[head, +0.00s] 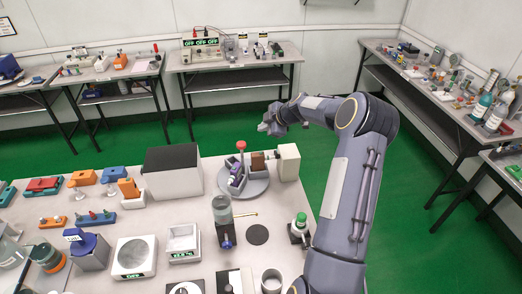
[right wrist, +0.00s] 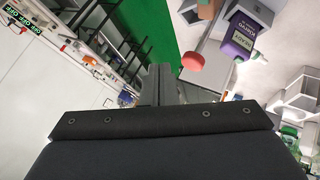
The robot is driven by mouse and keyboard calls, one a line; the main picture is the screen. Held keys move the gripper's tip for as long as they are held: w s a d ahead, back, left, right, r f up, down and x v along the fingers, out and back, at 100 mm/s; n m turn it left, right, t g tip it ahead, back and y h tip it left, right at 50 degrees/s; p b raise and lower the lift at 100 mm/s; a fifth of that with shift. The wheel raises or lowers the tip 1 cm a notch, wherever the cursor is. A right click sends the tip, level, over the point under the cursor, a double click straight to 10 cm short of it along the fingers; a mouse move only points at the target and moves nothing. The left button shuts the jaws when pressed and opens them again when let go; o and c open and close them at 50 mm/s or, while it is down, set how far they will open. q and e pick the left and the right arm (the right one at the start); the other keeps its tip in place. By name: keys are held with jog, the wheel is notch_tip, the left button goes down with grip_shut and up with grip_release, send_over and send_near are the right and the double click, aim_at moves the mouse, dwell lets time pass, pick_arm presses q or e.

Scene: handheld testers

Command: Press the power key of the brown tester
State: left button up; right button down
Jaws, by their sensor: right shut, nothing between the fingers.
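A small brown block (head: 258,160), which looks like the brown tester, stands at the back of the round grey plate on the near table. Its power key is too small to make out. A purple tester (head: 236,174) sits in a grey holder to its left; in the right wrist view the purple tester (right wrist: 240,38) shows a label. My right gripper (head: 264,127) is shut and empty, in the air beyond the table's back edge, touching nothing. It also shows in the right wrist view (right wrist: 160,80). My left gripper is not in view.
A red knob (head: 241,145) stands up behind the purple tester. A cream box (head: 288,161) stands right of the brown block. A large black-topped box (head: 173,172) is to the left.

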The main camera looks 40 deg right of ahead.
jog(key=shift+f, duration=0.1)
jog(key=p, duration=0.1)
send_over(263, 154)
notch_tip(263, 154, down, 6)
jog(key=shift+s+r, duration=0.1)
jog(key=shift+r, duration=0.15)
notch_tip(263, 154, down, 2)
jog(key=shift+d+f+b, duration=0.1)
jog(key=shift+f+b, duration=0.1)
jog(key=shift+b, duration=1.05)
jog(key=shift+f+b, duration=0.45)
jog(key=shift+b, duration=0.35)
jog(key=shift+f+b, duration=0.35)
jog(key=shift+b, duration=0.8)
